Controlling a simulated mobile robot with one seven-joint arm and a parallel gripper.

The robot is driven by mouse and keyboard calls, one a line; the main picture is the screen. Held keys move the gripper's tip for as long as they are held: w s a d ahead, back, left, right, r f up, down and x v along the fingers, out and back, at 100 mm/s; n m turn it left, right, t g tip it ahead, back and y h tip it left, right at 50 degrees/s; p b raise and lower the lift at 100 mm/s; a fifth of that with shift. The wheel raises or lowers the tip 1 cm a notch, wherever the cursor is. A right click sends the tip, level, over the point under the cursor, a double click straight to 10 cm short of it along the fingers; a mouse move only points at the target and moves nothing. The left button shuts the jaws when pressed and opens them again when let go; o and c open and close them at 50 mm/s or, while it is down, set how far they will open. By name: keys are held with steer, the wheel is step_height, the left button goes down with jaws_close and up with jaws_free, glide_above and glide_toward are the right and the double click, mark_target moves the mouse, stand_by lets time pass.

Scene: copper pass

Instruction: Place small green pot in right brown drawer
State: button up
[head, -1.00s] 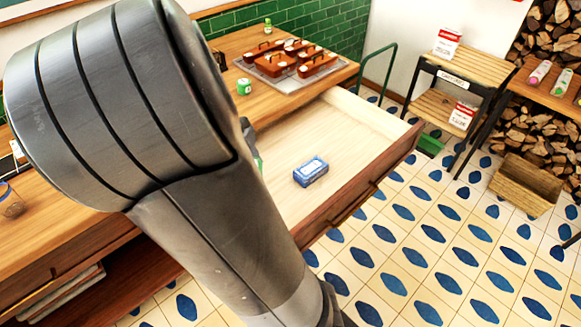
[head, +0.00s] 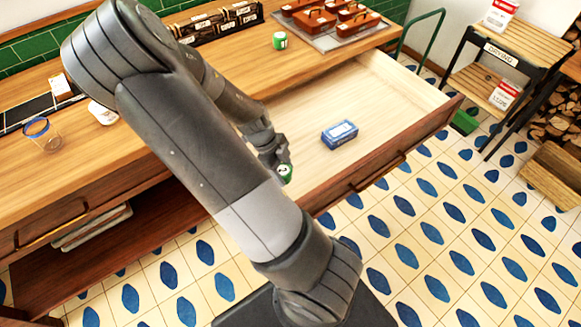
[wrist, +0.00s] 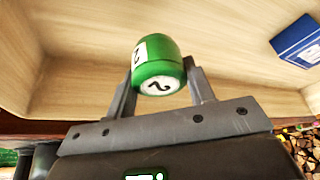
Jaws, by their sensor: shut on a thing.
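The small green pot (wrist: 160,62) is held between the two fingers of my gripper (wrist: 161,85) in the wrist view. A white label with a black mark shows on it. In the head view the pot (head: 285,174) shows at the end of my gripper (head: 280,168), at the left part of the open drawer. The open brown drawer (head: 400,140) has a pale wooden inside and stands pulled out from the counter. In the wrist view the pale drawer inside (wrist: 70,60) lies behind the pot. I cannot tell whether the pot touches the drawer floor.
A blue box (head: 339,133) lies in the drawer, right of the pot; it also shows in the wrist view (wrist: 298,42). Another green pot (head: 280,40) stands on the counter (head: 215,65). A glass (head: 42,134) stands on the counter's left.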

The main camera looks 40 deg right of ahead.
steer(key=shift+f, duration=2.7)
steer(key=shift+f, duration=0.15)
steer(key=o, duration=1.1)
steer(key=shift+c, duration=0.2)
